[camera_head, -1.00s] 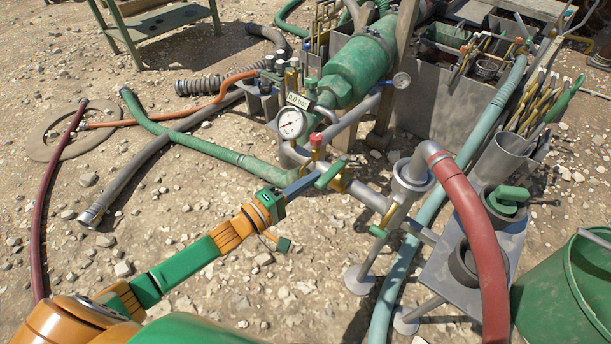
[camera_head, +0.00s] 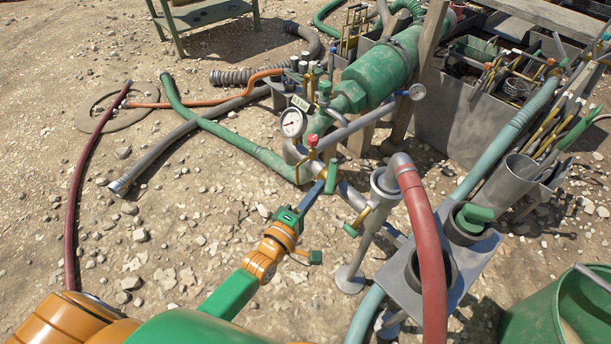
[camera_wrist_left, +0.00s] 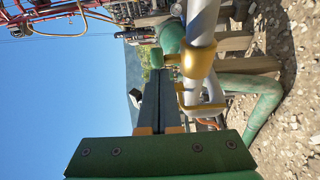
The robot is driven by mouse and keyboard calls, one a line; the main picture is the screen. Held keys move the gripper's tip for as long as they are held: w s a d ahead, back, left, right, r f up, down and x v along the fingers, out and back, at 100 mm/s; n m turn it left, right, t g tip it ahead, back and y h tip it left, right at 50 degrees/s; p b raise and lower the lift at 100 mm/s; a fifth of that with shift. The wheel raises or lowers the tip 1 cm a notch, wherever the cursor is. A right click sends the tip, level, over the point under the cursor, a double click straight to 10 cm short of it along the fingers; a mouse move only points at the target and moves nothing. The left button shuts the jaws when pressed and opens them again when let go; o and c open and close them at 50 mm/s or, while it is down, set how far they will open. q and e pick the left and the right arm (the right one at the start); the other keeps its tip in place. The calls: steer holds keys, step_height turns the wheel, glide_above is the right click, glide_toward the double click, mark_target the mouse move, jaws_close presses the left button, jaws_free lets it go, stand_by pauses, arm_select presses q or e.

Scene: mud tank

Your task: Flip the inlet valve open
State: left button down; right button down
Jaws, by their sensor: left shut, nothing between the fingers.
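A valve with a green lever handle (camera_head: 331,178) sits on the steel pipe below the gauge; I take it as the inlet valve, though no label shows. Its brass body (camera_wrist_left: 198,62) shows in the left wrist view, with the green handle (camera_wrist_left: 157,57) just beyond the fingertips. My left gripper (camera_head: 321,187) is shut and empty, its dark fingers reaching up from the lower left to the handle. In the left wrist view the fingertips (camera_wrist_left: 158,74) are at or very near the handle; contact cannot be told. My right gripper is not in view.
A second brass valve (camera_head: 361,215) with a green handle is just right of my gripper. A red-topped valve (camera_head: 313,141) and a round gauge (camera_head: 292,123) are above. A red hose (camera_head: 427,250) stands right.

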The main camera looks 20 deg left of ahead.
mark_target(331, 195)
arm_select(q)
steer(key=d, duration=0.3)
steer(key=shift+d, duration=0.3)
steer(key=d, duration=0.1)
steer(key=w+d, duration=0.1)
steer(key=d, duration=0.1)
steer(key=shift+w+d, duration=0.25)
steer(key=shift+d, duration=0.05)
stand_by(0.4)
